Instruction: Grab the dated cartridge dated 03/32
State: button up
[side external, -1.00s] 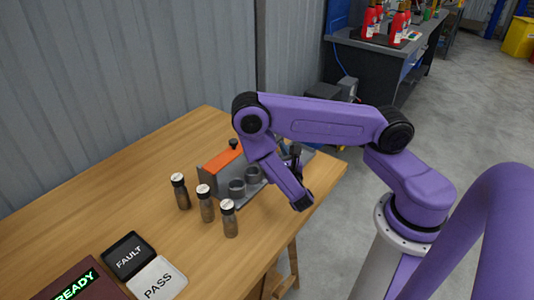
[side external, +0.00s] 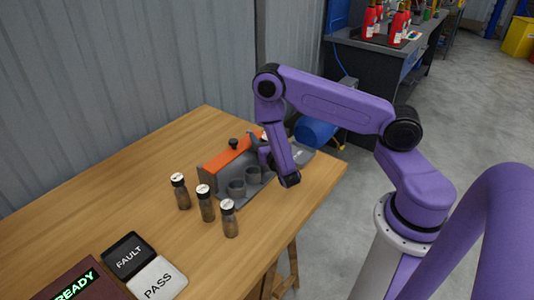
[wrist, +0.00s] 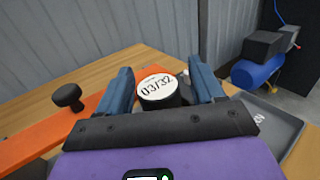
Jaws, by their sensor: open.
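A dark cartridge with a white cap dated 03/32 (wrist: 157,86) stands between the fingers of my gripper (wrist: 160,74) in the wrist view. The fingers are open, one on each side of it; I cannot tell whether either touches it. In the side view my gripper (side external: 265,156) is at the orange-topped rack (side external: 233,150), and my arm mostly hides this cartridge. Three more cartridges with white caps stand on the table left of the rack: one farther back (side external: 181,193), one in the middle (side external: 206,206), one in front (side external: 230,220). Their dates are too small to read.
The rack has a black knob (wrist: 67,96) and grey cups (side external: 236,188) in front of its orange top. A grey tray (wrist: 272,125) lies to the right. FAULT (side external: 128,256) and PASS (side external: 157,279) pads and a READY display (side external: 72,285) are at front left. Bare wood lies between.

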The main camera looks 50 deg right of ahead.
grip_shut()
jog(key=shift+r, duration=0.15)
